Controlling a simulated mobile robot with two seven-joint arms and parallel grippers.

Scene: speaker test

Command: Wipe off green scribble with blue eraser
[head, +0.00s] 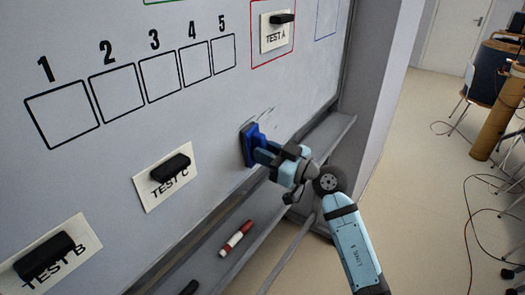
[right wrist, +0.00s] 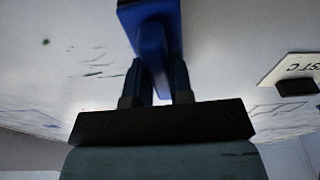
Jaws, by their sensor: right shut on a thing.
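My right gripper (head: 268,149) is shut on the blue eraser (head: 249,145), which is against or very close to the whiteboard (head: 215,140). I cannot tell whether it touches. In the right wrist view the blue eraser (right wrist: 152,45) sits between the two dark fingers (right wrist: 155,82). Thin dark scribble marks (head: 264,118) show on the board just above and right of the eraser. In the right wrist view small dark green marks (right wrist: 98,66) lie left of the eraser. My left gripper is not in view.
A TEST C card (head: 163,190) with a black eraser is left of my gripper, TEST B (head: 50,272) lower left and TEST A (head: 277,38) above. A red-and-white marker (head: 236,238) lies on the ledge (head: 212,262). Floor with cables, a stool and a drum is at right.

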